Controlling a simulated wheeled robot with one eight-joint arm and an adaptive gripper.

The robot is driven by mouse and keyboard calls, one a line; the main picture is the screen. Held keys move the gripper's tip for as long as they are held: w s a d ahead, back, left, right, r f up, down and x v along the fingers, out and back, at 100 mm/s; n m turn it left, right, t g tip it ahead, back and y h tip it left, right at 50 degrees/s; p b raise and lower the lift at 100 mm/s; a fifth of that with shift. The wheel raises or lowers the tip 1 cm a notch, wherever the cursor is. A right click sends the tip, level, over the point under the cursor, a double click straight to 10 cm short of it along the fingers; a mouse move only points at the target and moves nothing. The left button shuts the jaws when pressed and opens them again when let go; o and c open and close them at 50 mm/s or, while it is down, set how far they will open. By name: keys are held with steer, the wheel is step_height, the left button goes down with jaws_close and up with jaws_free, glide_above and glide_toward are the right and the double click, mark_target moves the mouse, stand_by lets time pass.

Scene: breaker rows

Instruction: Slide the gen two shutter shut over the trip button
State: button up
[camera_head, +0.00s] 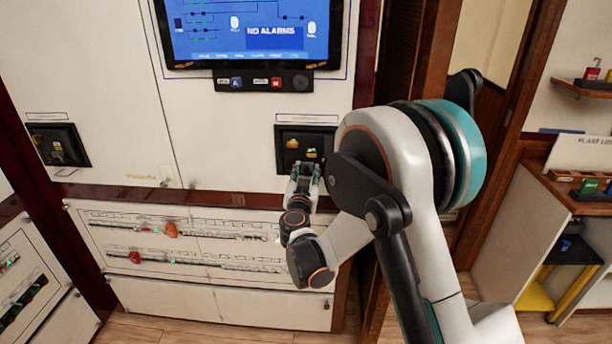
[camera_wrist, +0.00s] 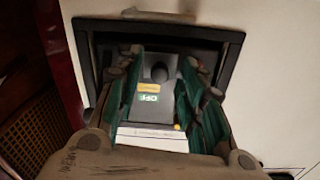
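A black recessed box (camera_head: 306,133) is set in the white panel below the screen, with a yellowish spot and a small green label inside. Its frame also shows in the wrist view (camera_wrist: 230,62). My gripper (camera_head: 305,170) is at the box's lower part. In the wrist view its fingers (camera_wrist: 163,62) are spread on either side of the knob, with no visible grip.
A similar black box (camera_head: 57,145) is at the far left. Breaker rows (camera_head: 185,229) with red and orange handles lie below. The screen (camera_head: 250,30) reads NO ALARMS.

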mark_target(292, 165)
steer(key=shift+w, duration=0.3)
jaws_close()
steer(key=a, duration=0.4)
steer(key=shift+a, duration=0.35)
steer(key=shift+w, duration=0.1)
jaws_free()
steer(key=shift+a, duration=0.1)
